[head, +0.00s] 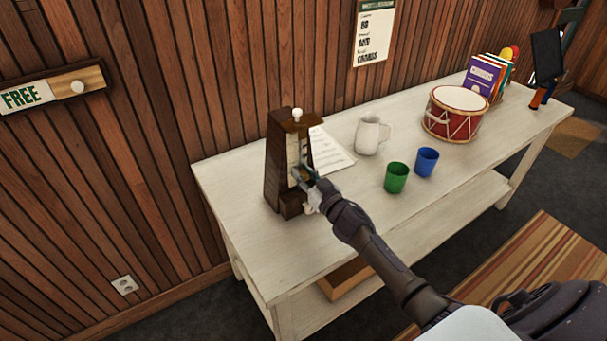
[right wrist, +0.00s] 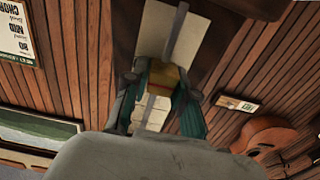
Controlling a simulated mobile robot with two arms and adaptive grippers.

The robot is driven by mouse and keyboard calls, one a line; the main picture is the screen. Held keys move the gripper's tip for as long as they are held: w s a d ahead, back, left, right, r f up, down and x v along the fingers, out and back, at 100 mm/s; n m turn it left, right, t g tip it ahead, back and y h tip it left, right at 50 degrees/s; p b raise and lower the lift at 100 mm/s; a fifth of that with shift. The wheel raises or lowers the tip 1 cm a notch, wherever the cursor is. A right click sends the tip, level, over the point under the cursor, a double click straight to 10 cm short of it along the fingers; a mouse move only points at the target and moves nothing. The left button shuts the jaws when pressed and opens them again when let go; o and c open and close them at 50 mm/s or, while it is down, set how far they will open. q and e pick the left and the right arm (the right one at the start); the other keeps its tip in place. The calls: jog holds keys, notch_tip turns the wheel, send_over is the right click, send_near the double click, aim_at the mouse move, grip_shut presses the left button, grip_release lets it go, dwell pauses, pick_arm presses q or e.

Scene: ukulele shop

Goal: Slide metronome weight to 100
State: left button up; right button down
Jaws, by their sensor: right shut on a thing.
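The metronome (head: 278,165) is a dark brown wooden wedge standing upright at the left end of the white table. Its pale scale plate (head: 293,152) faces my right arm, and the scale also shows in the right wrist view (right wrist: 155,30). My right gripper (head: 304,175) is at the lower front of the metronome. In the right wrist view its teal fingers (right wrist: 166,82) are shut on the brass-coloured weight (right wrist: 168,76) on the grey rod (right wrist: 177,35). The scale numbers are too small to read. My left gripper is in neither view.
The white table (head: 240,190) also holds a sheet of music (head: 332,155), a white mug (head: 369,136), a green cup (head: 396,178), a blue cup (head: 427,162), a red drum (head: 456,114) and several books (head: 485,77). The wood-panelled wall runs behind.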

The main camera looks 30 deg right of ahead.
aim_at(301, 163)
notch_tip(301, 163, up, 4)
jog(key=p, duration=0.2)
jog(key=shift+f+p, duration=0.2)
jog(key=shift+p, duration=0.2)
jog(key=shift+f, duration=0.15)
jog(key=c, duration=0.9)
grip_release()
jog(key=shift+s, duration=0.1)
jog(key=s, duration=0.8)
jog(key=s+d, duration=0.1)
jog(key=s, duration=0.3)
jog(key=shift+w, duration=0.1)
